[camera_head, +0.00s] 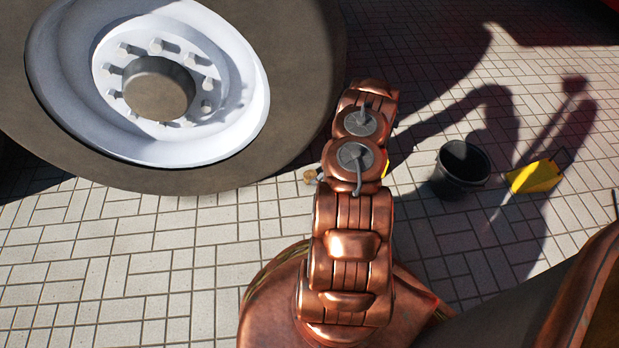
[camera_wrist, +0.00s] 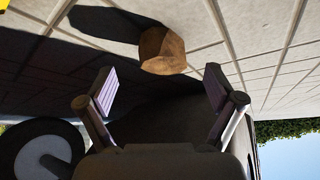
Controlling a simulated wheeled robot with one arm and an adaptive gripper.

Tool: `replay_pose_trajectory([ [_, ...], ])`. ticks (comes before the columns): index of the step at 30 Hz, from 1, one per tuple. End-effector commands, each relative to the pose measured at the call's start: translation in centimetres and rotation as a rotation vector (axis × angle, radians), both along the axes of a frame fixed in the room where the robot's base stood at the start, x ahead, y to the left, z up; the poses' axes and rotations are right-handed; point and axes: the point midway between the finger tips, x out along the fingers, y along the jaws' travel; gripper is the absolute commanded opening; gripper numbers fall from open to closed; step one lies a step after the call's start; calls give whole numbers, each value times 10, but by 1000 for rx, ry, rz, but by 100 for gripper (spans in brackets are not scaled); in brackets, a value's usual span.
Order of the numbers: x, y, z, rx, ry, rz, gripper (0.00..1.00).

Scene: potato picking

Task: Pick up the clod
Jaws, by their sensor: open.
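The clod is a brown, blocky lump (camera_wrist: 163,50) on the pale paving in the wrist view, with a dark shadow to its left. My gripper (camera_wrist: 160,87) is open, with its two fingers spread wide and nothing between them. The clod lies just beyond the fingertips, roughly centred between them, and does not appear to be touched. In the head view the clod is a small tan lump (camera_head: 309,177) on the paving, just left of my copper-coloured arm. The arm hides most of my gripper there.
A large vehicle wheel (camera_head: 200,170) stands close to the left of my arm. A black bucket (camera_head: 448,185) and a yellow object (camera_head: 535,177) stand on the right. Another bit of yellow shows behind my arm. The paving at the lower left is clear.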

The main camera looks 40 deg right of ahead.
Motion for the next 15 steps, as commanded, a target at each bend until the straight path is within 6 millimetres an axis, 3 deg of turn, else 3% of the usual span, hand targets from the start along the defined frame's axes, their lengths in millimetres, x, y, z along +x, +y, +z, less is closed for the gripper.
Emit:
replay_pose_trajectory([
  [15,26,14,-38,-2,0,3,92],
])
